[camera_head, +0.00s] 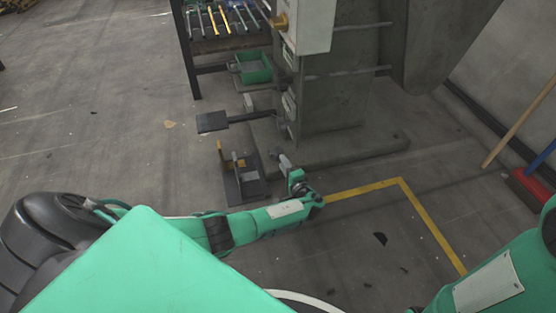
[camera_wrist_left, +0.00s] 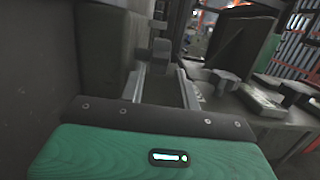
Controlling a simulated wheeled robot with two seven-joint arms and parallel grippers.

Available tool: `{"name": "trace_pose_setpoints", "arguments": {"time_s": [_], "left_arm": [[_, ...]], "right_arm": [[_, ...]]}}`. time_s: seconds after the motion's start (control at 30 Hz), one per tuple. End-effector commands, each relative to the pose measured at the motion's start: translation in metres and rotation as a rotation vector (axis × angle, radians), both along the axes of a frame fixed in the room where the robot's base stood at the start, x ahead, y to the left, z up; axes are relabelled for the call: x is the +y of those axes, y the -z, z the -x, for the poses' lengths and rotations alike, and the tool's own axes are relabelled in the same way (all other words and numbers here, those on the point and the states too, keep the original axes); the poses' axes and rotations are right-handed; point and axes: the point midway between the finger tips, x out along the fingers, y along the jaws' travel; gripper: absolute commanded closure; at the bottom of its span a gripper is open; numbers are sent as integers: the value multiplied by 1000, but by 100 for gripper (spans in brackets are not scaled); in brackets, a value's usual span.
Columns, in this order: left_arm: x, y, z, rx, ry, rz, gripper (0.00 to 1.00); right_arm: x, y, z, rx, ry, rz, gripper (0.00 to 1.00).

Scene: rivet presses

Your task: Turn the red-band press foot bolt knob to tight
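The press (camera_head: 335,100) is a grey column on a wide floor base, with a white box on its upper part. My left gripper (camera_head: 283,159) is low beside the near side of that base. In the left wrist view, the two fingers of my left gripper (camera_wrist_left: 161,75) are apart. A grey knob-like piece (camera_wrist_left: 160,47) on an upright stem shows between and just beyond their tips. I cannot tell whether the fingers touch it. No red band can be made out. My right gripper is out of view.
A black floor plate with a yellow upright (camera_head: 245,187) stands left of my gripper. A dark pedal (camera_head: 212,121) sticks out behind it. A green bin (camera_head: 254,67) and a tool rack are further back.

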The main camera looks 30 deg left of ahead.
Motion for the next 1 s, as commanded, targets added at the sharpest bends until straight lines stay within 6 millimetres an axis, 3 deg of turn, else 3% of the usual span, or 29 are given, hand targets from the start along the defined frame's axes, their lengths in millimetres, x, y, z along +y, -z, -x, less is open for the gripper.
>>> {"name": "trace_pose_setpoints", "arguments": {"time_s": [0.1, 0.3, 0.7, 0.87, 1.0], "left_arm": [[21, 4, -13, -2, -1, -1, 68], [41, 2, -25, -1, 1, 1, 68], [47, 0, -28, 0, 1, 0, 68], [46, 0, -28, 1, 1, 1, 98], [47, 0, -28, 1, 8, 1, 100]], "right_arm": [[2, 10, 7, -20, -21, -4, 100], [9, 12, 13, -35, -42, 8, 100], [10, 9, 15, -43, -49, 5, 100], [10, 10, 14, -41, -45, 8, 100], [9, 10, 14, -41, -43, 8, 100]]}}
